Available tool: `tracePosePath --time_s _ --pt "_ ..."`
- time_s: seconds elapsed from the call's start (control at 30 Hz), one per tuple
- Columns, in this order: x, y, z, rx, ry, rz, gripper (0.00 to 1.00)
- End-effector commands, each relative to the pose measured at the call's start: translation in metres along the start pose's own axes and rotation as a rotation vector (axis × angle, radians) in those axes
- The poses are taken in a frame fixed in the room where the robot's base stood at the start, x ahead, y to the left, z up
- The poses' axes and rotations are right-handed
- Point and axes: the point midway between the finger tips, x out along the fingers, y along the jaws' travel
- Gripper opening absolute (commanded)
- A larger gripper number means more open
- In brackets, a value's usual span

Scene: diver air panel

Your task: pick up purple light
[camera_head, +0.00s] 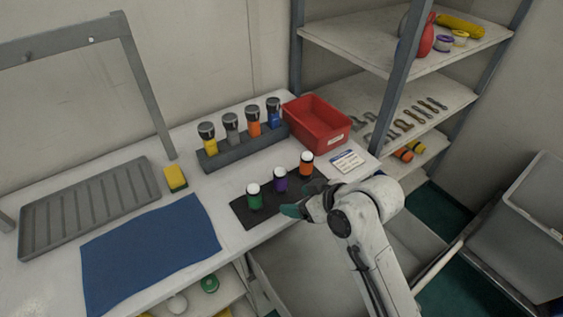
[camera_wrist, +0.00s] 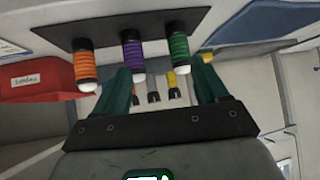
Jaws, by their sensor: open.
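The purple light (camera_head: 280,183) stands upright with its white cap up, in the middle of a black mat (camera_head: 240,211). The green light (camera_head: 254,199) stands left of it and the orange light (camera_head: 306,165) right of it. In the wrist view the purple light (camera_wrist: 132,54) shows between the orange light (camera_wrist: 85,68) and the green light (camera_wrist: 178,50). My gripper (camera_head: 303,205) is at the mat's front edge, in front of the purple light and apart from it. In the wrist view my gripper (camera_wrist: 165,88) has its fingers spread with nothing held; the purple light lies near the left finger.
A grey rack (camera_head: 211,160) behind the mat holds yellow, grey, orange and blue lights. A red bin (camera_head: 314,128) and a white label card (camera_head: 347,161) are to the right. A blue cloth (camera_head: 150,250) lies left. Shelves stand at right.

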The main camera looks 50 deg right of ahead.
Motion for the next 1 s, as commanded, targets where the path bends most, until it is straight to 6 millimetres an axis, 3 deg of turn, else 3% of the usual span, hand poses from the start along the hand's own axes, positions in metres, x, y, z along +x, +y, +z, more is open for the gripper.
tracePosePath --time_s 0.03,0.1,0.23,0.5,0.77,1.0 --pt "0.008 0.02 0.002 0.006 0.067 0.02 0.73" --pt "0.01 0.038 -0.001 0.003 0.145 0.038 0.73" --pt "0.021 0.058 0.002 -0.006 0.226 0.06 0.73" --pt "0.067 0.062 0.003 -0.012 0.237 0.06 0.73" --pt "0.086 0.063 -0.003 -0.013 0.235 0.06 0.73" --pt "0.118 0.064 -0.009 -0.012 0.235 0.059 0.73"
